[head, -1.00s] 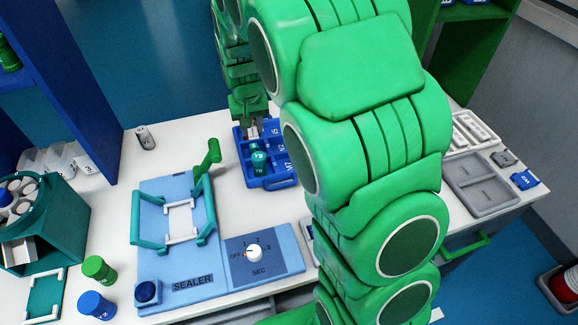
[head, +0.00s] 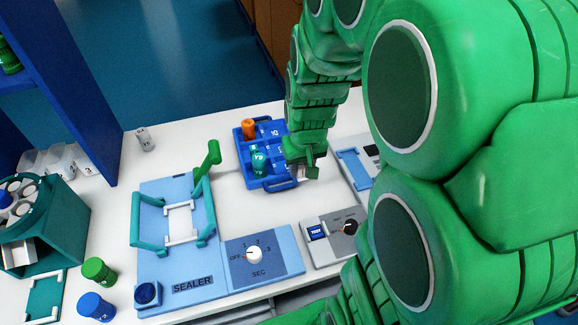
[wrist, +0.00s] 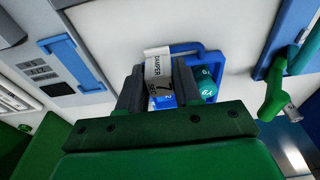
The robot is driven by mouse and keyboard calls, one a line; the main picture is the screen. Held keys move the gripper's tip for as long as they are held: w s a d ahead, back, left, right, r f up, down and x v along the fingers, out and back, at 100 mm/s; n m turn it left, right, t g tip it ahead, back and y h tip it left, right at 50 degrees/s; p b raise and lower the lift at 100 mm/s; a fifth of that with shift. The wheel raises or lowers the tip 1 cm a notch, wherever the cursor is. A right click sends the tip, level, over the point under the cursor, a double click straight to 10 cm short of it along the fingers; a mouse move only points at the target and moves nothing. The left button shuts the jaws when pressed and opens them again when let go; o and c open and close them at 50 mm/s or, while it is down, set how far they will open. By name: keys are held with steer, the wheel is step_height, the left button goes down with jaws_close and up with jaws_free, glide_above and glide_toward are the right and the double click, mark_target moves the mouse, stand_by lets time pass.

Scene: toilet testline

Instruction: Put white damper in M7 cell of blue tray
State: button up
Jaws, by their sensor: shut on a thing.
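My gripper (wrist: 160,90) is shut on the white damper (wrist: 158,68), whose label reads "DAMPER" and "7 SEC". In the head view my gripper (head: 302,170) is at the right front side of the blue tray (head: 280,185). The damper is mostly hidden there, and I cannot tell whether it touches the tray. The tray holds an orange piece (head: 248,129) at the back left and a teal piece (head: 259,162) at the front left. In the wrist view the tray's rim (wrist: 205,48) lies behind the fingers. The M7 mark is not readable.
The blue sealer (head: 180,235) with a raised green handle (head: 208,160) stands left of the tray. A grey test device (head: 335,235) is in front right. A small white cylinder (head: 143,138) stands at the back left. Green and blue cylinders (head: 97,305) stand at the front left.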

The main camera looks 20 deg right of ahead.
steer(key=w+f, duration=0.2)
steer(key=w, duration=0.2)
steer(key=w+f, duration=0.3)
steer(key=w, duration=0.1)
steer(key=w+d+f, duration=0.1)
steer(key=w+f, duration=0.2)
steer(key=w, duration=0.1)
steer(key=shift+w+f, duration=0.2)
steer(key=shift+w, duration=0.1)
steer(key=shift+w+f, duration=0.55)
steer(key=shift+f, duration=0.25)
steer(key=shift+w+f, duration=0.1)
steer(key=shift+f, duration=1.35)
steer(key=shift+f, duration=0.15)
steer(key=o, duration=1)
